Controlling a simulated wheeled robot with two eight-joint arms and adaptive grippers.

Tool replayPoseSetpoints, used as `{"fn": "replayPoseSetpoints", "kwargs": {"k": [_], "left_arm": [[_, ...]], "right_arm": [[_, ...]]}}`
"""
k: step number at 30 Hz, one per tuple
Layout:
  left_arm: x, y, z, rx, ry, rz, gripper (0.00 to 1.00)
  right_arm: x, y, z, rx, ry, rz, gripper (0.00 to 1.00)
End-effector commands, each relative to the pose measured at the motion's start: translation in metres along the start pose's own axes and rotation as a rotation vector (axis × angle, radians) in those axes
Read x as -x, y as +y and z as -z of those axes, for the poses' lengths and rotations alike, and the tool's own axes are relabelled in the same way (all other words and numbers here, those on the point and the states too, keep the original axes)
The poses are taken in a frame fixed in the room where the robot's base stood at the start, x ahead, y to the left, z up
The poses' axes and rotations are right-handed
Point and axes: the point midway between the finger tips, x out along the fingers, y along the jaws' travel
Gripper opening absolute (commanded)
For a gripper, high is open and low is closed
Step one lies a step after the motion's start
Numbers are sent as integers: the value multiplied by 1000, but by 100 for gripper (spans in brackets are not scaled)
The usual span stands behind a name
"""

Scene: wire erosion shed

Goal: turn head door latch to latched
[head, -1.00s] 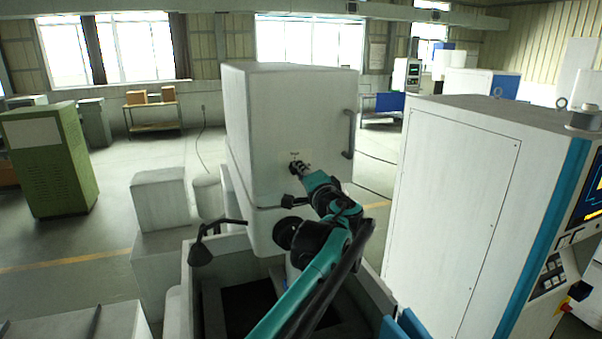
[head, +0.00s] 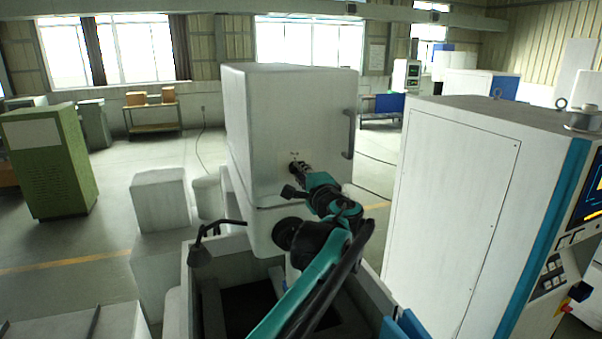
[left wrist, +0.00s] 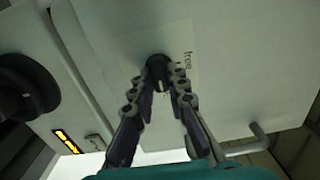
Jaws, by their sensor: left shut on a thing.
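The head door latch is a small dark knob (left wrist: 158,68) on the front of the white machine head (head: 290,110). My left gripper (head: 297,168) reaches it at the lower middle of the door. In the left wrist view the left gripper (left wrist: 160,80) has its fingertips closed on the knob from both sides. A pale label beside the knob reads "free" there; other label text is hidden or too small to read. The knob's exact turn angle cannot be told. My right gripper is not in view.
A dark vertical handle (head: 349,134) is on the door's right side. A round black part (head: 287,233) is below the head, above the open tank (head: 215,250). A bent black lamp (head: 200,254) stands at left. A tall white cabinet (head: 450,210) stands close at right.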

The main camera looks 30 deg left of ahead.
Motion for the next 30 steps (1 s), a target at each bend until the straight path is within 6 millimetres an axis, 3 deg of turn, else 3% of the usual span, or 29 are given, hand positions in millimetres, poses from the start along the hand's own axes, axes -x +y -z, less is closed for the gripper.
{"fn": "replayPoseSetpoints", "kwargs": {"k": [2, 3, 5, 6, 17, 20, 30], "left_arm": [[0, -1, 0, -3, 0, 2, 0], [0, -1, 0, -3, 0, 2, 17], [0, -1, 0, -2, 0, 2, 33], [0, -1, 0, -2, 0, 2, 35], [6, 0, 0, 0, 2, 1, 35], [19, 0, 1, 0, 2, 1, 35], [92, 0, 1, -1, 4, 1, 35]], "right_arm": [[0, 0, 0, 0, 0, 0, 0], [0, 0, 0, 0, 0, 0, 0], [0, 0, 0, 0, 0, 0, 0], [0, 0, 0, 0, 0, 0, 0], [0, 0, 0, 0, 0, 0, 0], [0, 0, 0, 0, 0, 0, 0], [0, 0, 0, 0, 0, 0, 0]]}}
